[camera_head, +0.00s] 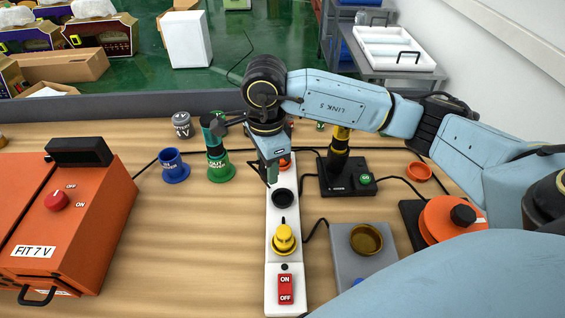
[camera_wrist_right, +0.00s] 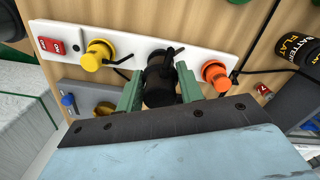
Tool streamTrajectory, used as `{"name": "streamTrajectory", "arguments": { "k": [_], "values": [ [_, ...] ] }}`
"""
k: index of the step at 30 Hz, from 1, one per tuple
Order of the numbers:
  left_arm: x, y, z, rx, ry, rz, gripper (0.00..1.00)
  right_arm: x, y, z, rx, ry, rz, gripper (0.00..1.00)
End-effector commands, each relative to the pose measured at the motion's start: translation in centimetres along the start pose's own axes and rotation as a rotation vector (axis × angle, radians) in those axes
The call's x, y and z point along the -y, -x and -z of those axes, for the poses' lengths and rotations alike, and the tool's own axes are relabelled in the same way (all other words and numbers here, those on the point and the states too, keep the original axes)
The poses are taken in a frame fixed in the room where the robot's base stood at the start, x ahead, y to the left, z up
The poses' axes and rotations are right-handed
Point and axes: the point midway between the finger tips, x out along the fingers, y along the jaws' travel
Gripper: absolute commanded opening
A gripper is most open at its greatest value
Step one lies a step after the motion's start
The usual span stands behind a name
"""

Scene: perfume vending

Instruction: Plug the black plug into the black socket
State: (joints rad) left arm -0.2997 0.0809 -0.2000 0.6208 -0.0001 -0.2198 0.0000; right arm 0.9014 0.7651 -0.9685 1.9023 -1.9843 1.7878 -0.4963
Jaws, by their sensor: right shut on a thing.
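My right gripper (camera_head: 272,178) points down over the white power strip (camera_head: 283,235). In the right wrist view its two green fingers (camera_wrist_right: 160,90) are shut on the black plug (camera_wrist_right: 160,78). In the head view the plug is mostly hidden by the gripper. The black socket (camera_head: 283,198) shows as a dark round on the strip, nearer me than the fingertips and between the yellow and orange plugs. In the wrist view the plug covers this part of the strip, so its gap to the socket cannot be told. My left gripper is not in view.
A yellow plug (camera_head: 284,239) and an orange plug (camera_wrist_right: 215,73) sit on the strip. A red switch (camera_head: 285,288) is at its near end. An orange box (camera_head: 75,220) stands left, a black base (camera_head: 346,178) and grey box (camera_head: 362,248) right.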

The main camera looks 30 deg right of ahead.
Motion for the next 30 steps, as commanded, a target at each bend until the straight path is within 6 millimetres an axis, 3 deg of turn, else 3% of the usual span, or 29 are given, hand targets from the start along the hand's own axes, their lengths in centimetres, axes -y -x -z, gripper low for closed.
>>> {"name": "streamTrajectory", "arguments": {
  "k": [12,18,24,30],
  "values": [
    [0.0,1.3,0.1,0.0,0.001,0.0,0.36,-0.4,-0.9,1.8,0.003,-1.044,-0.006,0.11],
    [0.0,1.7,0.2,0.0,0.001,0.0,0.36,-0.5,-1.2,2.6,0.001,-1.48,-0.005,0.11],
    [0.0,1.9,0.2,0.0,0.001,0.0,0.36,-0.6,-1.5,3.1,0.0,-1.726,-0.002,0.11],
    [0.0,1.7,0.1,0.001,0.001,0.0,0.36,-0.6,-1.8,3.3,-0.001,-1.784,-0.002,0.11]
  ]
}}
